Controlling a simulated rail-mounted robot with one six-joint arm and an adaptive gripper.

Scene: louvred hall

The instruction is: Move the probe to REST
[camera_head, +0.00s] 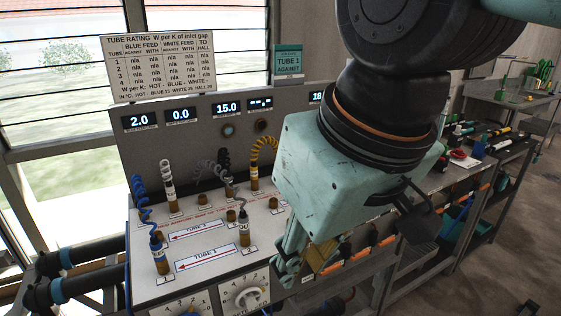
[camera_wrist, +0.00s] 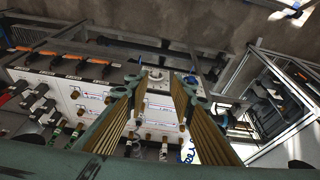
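Several plugs with coiled leads stand upright on the white sloped panel (camera_head: 212,215) in the head view: a blue-lead plug (camera_head: 160,256), a white-lead plug (camera_head: 170,190), a yellow-lead plug (camera_head: 254,178) and a grey-lead plug (camera_head: 243,230). I cannot tell which is the probe, and no REST label is readable. My gripper (camera_head: 303,264) hangs near the panel's front right edge, apart from the plugs. In the wrist view my gripper (camera_wrist: 160,88) is open, with nothing between its striped fingers; panel and knobs show beyond.
A console back (camera_head: 190,135) with lit displays stands behind the panel, under a tube rating board (camera_head: 158,68) and a green card reading TUBE 1 AGAINST (camera_head: 288,62). Dials (camera_head: 245,294) sit on its front. Pipes (camera_head: 80,280) lie left; a cluttered bench (camera_head: 470,155) extends right.

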